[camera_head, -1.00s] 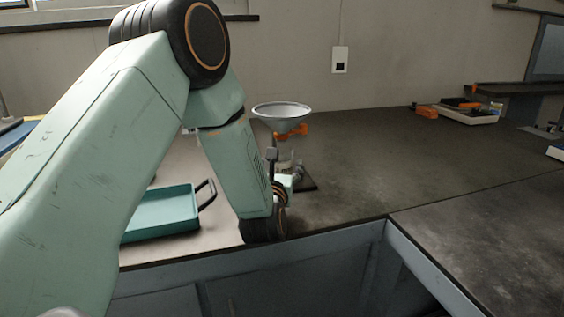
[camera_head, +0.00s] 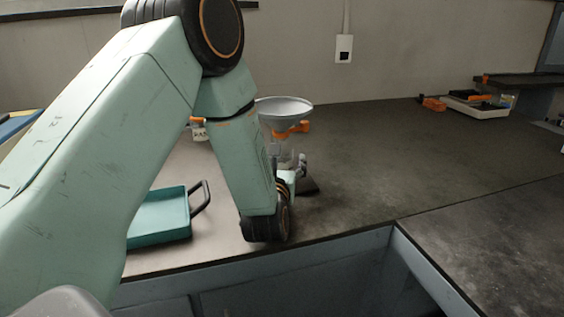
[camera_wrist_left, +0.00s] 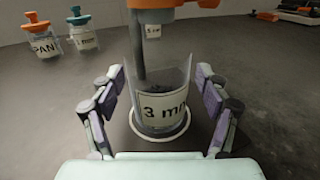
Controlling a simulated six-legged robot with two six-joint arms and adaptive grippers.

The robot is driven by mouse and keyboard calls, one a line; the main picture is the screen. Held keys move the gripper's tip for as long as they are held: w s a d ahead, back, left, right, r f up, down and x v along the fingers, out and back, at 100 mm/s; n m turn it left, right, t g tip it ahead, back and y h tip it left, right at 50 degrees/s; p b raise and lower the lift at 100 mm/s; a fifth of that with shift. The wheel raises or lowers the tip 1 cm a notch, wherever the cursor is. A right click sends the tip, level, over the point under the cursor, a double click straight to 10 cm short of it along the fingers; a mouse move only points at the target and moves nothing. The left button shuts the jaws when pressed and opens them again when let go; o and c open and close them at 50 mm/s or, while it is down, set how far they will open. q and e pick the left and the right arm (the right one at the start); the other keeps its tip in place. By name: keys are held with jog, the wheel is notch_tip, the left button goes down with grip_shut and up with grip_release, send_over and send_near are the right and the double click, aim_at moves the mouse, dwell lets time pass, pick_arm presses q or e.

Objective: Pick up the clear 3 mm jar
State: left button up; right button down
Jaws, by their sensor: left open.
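The clear 3 mm jar (camera_wrist_left: 163,113) stands upright in the left wrist view, with dark grains inside and a white label reading "3 mm". It sits on a pale round seat on a dark base (camera_wrist_left: 188,142). My left gripper (camera_wrist_left: 163,88) is open, with one finger on each side of the jar and a visible gap on both sides. In the head view the left gripper (camera_head: 296,172) is small at the foot of the funnel stand, and the jar (camera_head: 283,153) is partly hidden behind my arm. My right gripper is not in view.
A grey funnel (camera_head: 284,108) with an orange clamp (camera_head: 290,130) is above the jar. A teal tray (camera_head: 160,218) lies left of my arm. Labelled jars with orange (camera_wrist_left: 37,27) and teal (camera_wrist_left: 78,19) tops stand behind left.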

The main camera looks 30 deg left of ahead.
pick_arm(q)
jog(key=shift+a, duration=0.15)
jog(key=shift+s+r, duration=0.1)
jog(key=shift+s, duration=0.1)
jog(key=shift+c, duration=1)
jog(key=shift+w, duration=0.15)
jog(key=c, duration=0.9)
jog(key=shift+c, duration=0.9)
